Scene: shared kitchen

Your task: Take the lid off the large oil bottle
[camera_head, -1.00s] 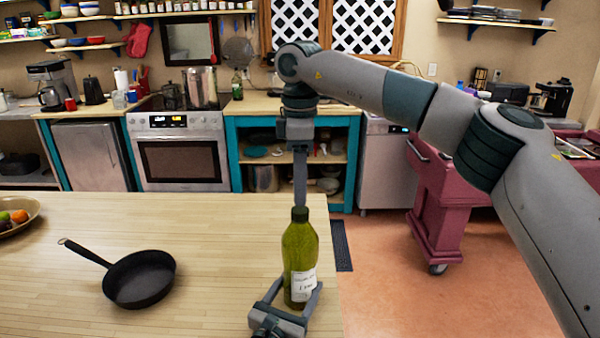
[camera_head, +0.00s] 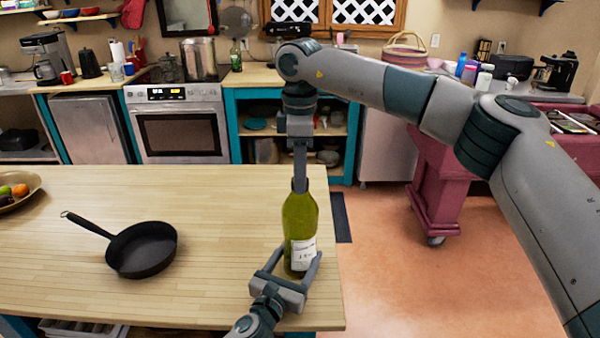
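The large green oil bottle (camera_head: 299,222) with a white label stands upright near the right edge of the wooden counter. My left gripper (camera_head: 301,252) has its fingers on either side of the lower bottle, and they appear to press against it. My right gripper (camera_head: 300,188) points straight down over the bottle, its fingers at the height of the bottle's top. The fingers are seen edge-on, so I cannot tell how wide they are. They hide the lid and much of the neck.
A black frying pan (camera_head: 142,249) lies on the counter (camera_head: 215,220) left of the bottle. A fruit bowl (camera_head: 18,188) is at the far left. Right of the counter is open floor (camera_head: 400,275), with a red cart (camera_head: 440,185) beyond it.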

